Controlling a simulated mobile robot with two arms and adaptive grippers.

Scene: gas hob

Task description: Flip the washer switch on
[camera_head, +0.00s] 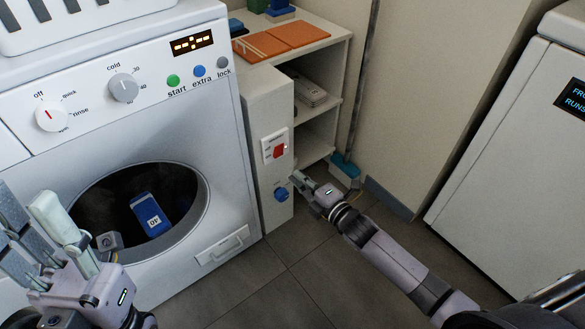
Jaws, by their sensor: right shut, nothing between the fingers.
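A red rocker switch (279,151) sits in a white plate on the front of the narrow white side panel (268,105), just right of the washer (230,185). My right gripper (298,178) is shut and empty. In the picture its tips lie just below and right of the switch, beside the panel's right edge; contact cannot be told. The washer's display (193,43) shows lit orange dashes.
A blue knob (282,194) sticks out below the switch, close to my right gripper. A blue box (150,215) is in the washer's round opening. A shelf (330,48) with orange items stands behind the panel. The tiled floor (265,290) is clear between my arms.

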